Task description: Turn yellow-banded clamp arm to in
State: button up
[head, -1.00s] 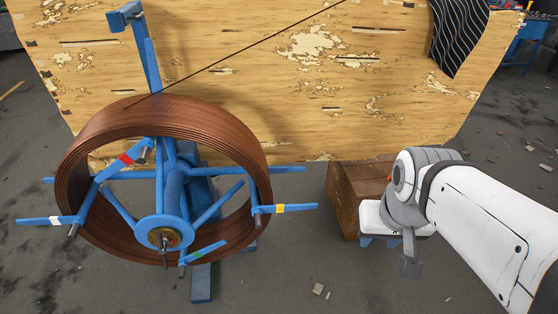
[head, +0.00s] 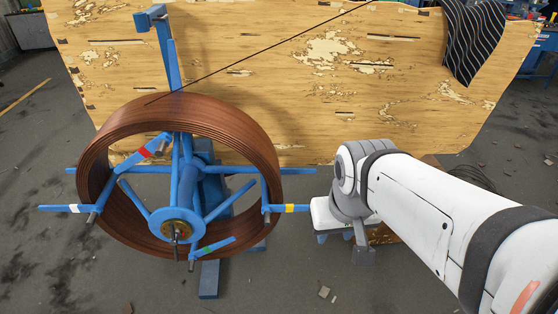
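The blue reel (head: 177,228) holds a brown coil of pipe (head: 120,215). The yellow-banded clamp arm (head: 290,208) is on the reel's right side, pointing outward to the right, nearly level. My gripper (head: 334,236) is just right of this arm's outer end, with its white body close to the tip. I cannot tell whether they touch. My gripper's fingers are mostly hidden below its body, so its opening is unclear. The other clamp arms have red (head: 144,152), white (head: 73,209) and green (head: 208,249) bands.
A large worn wooden panel (head: 260,60) stands behind the reel, with a dark striped cloth (head: 474,42) at its right. A thin dark line runs from the coil up across the panel. A wooden box is mostly hidden behind my arm. The floor in front is fairly clear.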

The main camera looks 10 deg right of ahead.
aim_at(288, 208)
jog(key=z, duration=0.05)
jog(key=i, duration=1)
jog(key=u, duration=0.05)
